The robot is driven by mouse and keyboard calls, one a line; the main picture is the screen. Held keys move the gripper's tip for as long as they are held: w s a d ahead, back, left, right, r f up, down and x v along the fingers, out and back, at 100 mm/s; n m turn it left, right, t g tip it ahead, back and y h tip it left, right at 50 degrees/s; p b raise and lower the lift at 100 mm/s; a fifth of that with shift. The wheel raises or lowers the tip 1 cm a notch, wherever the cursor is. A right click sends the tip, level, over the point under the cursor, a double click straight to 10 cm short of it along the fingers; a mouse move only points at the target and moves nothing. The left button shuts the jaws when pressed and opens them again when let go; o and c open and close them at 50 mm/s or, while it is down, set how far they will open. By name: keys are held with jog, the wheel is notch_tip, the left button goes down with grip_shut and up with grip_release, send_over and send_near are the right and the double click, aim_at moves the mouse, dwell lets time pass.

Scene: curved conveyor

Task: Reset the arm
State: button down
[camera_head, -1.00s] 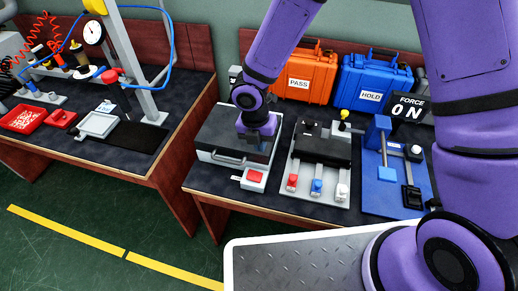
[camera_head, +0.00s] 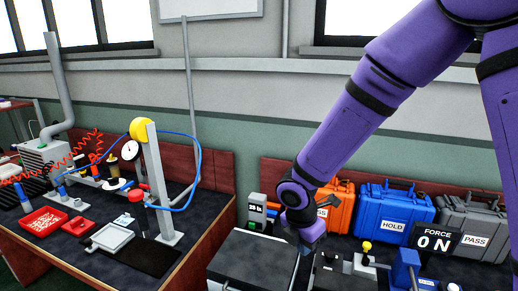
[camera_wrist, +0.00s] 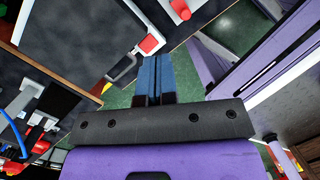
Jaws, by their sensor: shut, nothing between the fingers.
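My gripper (camera_head: 307,246) hangs near the back right corner of a grey box with a dark top (camera_head: 250,262) on the right bench. In the wrist view its two blue fingers (camera_wrist: 154,70) lie together, shut with nothing between them. They point past the box edge beside a red button (camera_wrist: 149,44), with green floor beyond. My purple arm slopes down to the gripper from the upper right in the head view.
Orange (camera_head: 340,203), blue (camera_head: 393,215) and grey (camera_head: 474,228) cases stand along the back of the right bench, near a force display (camera_head: 436,241). The left bench holds a gauge stand (camera_head: 160,190), a red tray (camera_head: 42,221) and a grey tray (camera_head: 112,238).

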jog(key=s+d+r+m+t, duration=0.1)
jog(key=s+d+r+m, duration=0.1)
jog(key=d+r+m, duration=0.5)
jog(key=s+d+r+m+t, duration=0.1)
jog(key=s+d+r+m, duration=0.3)
jog(key=r, duration=0.6)
jog(key=s+d+r+m+t+y, duration=0.1)
jog(key=s+d+r+m, duration=0.3)
jog(key=s+m, duration=0.2)
jog(key=s+d+r+m+t+y, duration=0.1)
jog(key=s+d+r+m, duration=0.3)
jog(key=s+m, duration=0.3)
jog(key=shift+s+r+m, duration=0.15)
jog(key=shift+r+m, duration=0.65)
jog(key=shift+m, duration=0.2)
